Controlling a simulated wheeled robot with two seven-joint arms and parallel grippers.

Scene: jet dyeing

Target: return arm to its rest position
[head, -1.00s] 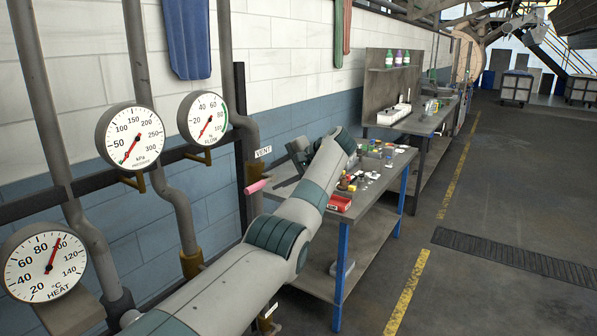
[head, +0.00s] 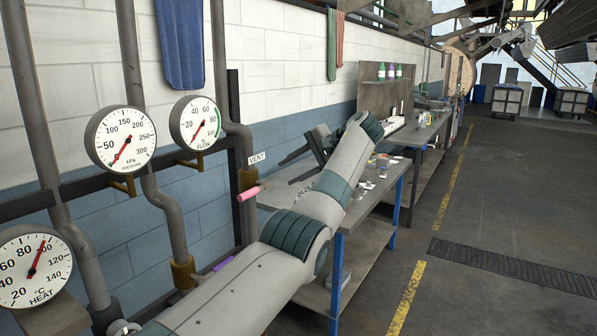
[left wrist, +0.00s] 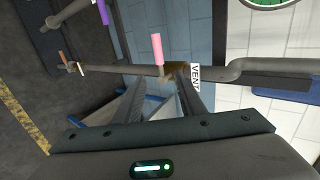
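My left arm (head: 335,190) reaches forward from the bottom of the head view, its wrist raised in front of the workbench. My left gripper (head: 290,168) points left toward the wall, its two dark fingers apart with nothing seen between them. In the left wrist view the fingers of the left gripper (left wrist: 160,88) are also apart. The pink handle (head: 248,193) at the VENT label (head: 257,158) is left of the gripper, with a gap in the head view. The pink handle also shows in the left wrist view (left wrist: 157,48), beyond the fingers. My right gripper is not in view.
Pressure (head: 125,138), flow (head: 195,123) and heat (head: 35,268) gauges with grey pipes line the wall at left. The workbench (head: 385,212) with small items stands behind my arm, partly hidden by it. The floor (head: 490,215) at right is clear.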

